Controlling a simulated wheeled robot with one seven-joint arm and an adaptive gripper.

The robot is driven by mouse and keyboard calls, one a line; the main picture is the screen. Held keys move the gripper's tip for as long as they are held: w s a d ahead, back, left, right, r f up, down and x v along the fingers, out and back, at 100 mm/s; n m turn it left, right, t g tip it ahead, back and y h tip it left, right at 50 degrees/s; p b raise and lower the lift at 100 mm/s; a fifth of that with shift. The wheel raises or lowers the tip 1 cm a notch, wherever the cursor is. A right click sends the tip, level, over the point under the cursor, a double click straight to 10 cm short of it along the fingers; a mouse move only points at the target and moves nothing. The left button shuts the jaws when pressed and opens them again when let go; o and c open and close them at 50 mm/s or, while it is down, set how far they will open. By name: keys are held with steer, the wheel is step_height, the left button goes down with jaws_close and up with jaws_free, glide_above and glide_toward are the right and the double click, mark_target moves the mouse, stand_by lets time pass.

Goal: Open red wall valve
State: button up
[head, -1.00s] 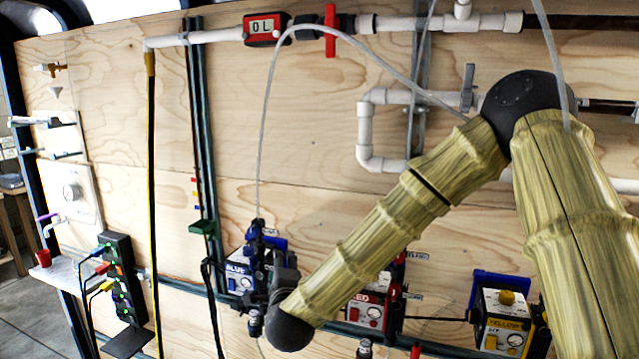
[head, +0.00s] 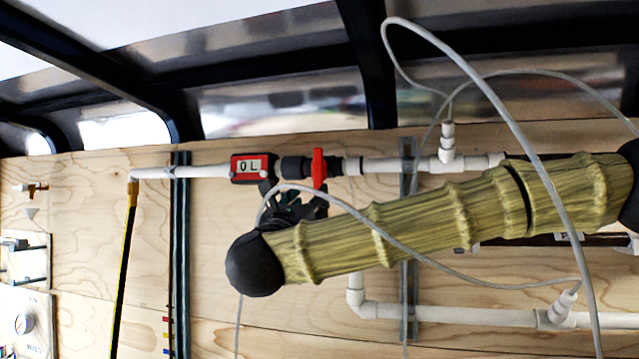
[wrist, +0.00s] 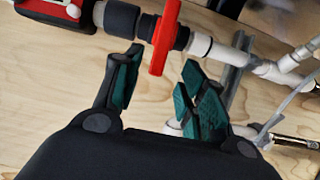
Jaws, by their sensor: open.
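The red wall valve (head: 318,168) is a red handle on the white pipe along the wall, standing crosswise to the pipe. A black fitting (head: 295,167) and a red flow meter (head: 252,168) reading "0 L" sit to its left. My gripper (head: 312,200) is just below the valve in the head view, partly hidden by my arm. In the wrist view, the red handle (wrist: 165,38) hangs above the gap between the two teal-padded fingers of my gripper (wrist: 160,88). The fingers are apart and empty.
The white pipe (head: 210,171) runs along the plywood wall, and a lower white pipe (head: 470,315) runs beneath it. A thin clear hose (head: 500,107) loops in front of my arm. A yellow-black hose (head: 123,270) hangs at left.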

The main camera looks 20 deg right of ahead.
mark_target(318, 187)
steer(key=p+x, duration=0.3)
steer(key=x, duration=0.3)
steer(key=shift+w+r, duration=0.15)
steer(key=shift+r, duration=0.05)
steer(key=shift+w+d+r+p, duration=0.1)
steer(key=shift+w+d+p, duration=0.3)
steer(key=shift+w+d, duration=0.15)
steer(key=shift+a, duration=0.1)
jaws_close()
